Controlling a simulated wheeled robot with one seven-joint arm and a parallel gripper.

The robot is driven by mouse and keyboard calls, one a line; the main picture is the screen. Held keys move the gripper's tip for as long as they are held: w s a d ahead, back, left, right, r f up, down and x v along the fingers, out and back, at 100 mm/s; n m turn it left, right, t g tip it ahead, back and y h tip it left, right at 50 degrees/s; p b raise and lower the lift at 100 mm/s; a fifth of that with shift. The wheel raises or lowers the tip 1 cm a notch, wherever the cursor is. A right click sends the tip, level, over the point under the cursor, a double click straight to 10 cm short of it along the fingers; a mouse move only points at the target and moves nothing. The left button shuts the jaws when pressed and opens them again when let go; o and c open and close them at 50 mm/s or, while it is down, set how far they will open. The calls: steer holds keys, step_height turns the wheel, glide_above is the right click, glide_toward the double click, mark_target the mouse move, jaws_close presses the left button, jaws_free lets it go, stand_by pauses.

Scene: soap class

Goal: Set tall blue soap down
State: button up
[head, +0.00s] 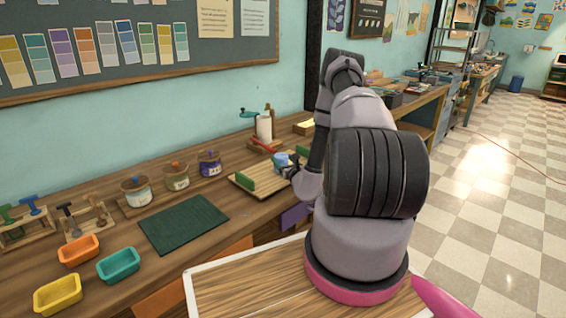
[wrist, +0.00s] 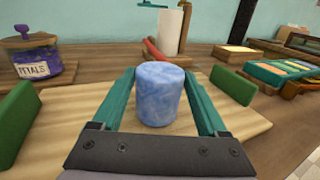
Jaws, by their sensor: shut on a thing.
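The tall blue soap (wrist: 159,92) is a marbled blue cylinder, upright between the two teal fingers of my gripper (wrist: 160,100) in the wrist view. My gripper is shut on it. Behind and below it is a light wooden board (wrist: 70,112) with a green block (wrist: 14,122) at its left and another green block (wrist: 233,84) at its right. In the head view the soap (head: 281,159) shows small and blue over the board (head: 243,180), partly hidden by my gripper (head: 287,166). I cannot tell whether the soap's base touches the board.
A dark green mat (head: 184,224) lies left of the board. Jars (head: 136,190) stand behind the mat; a purple-lidded jar (wrist: 32,60) is nearest the board. A paper roll (head: 264,127) stands behind the board. Orange (head: 78,250), teal (head: 118,265) and yellow (head: 57,295) trays sit at the front left.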

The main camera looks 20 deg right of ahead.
steer(key=shift+f, duration=0.2)
